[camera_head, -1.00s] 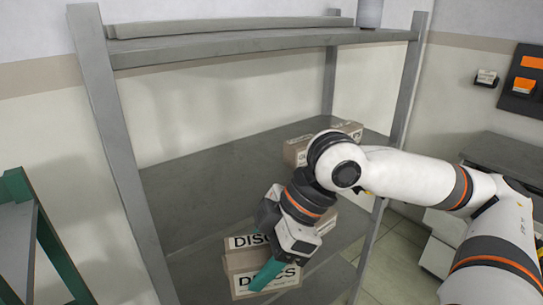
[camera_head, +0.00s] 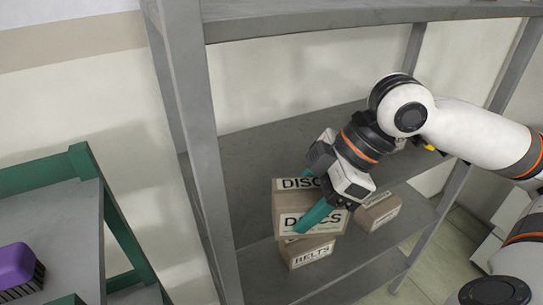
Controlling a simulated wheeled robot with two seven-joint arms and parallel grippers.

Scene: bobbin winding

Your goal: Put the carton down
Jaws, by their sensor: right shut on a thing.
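My right gripper (camera_head: 318,215) has teal fingers and is shut on a brown carton (camera_head: 284,203) with a white label reading DISCS. A second DISCS label shows along the carton's upper part. The carton is at the front of the grey rack's middle shelf (camera_head: 262,150) and overlaps its front edge in the head view. I cannot tell whether it touches the shelf. The gripper and wrist cover its right part. My left gripper is not in view.
A carton marked BELTS (camera_head: 308,254) and another brown carton (camera_head: 380,211) sit lower on the rack, below the held one. A rack post (camera_head: 200,120) stands to the left. A green-framed cart (camera_head: 75,220) holds a purple item (camera_head: 14,264). The middle shelf's left part is bare.

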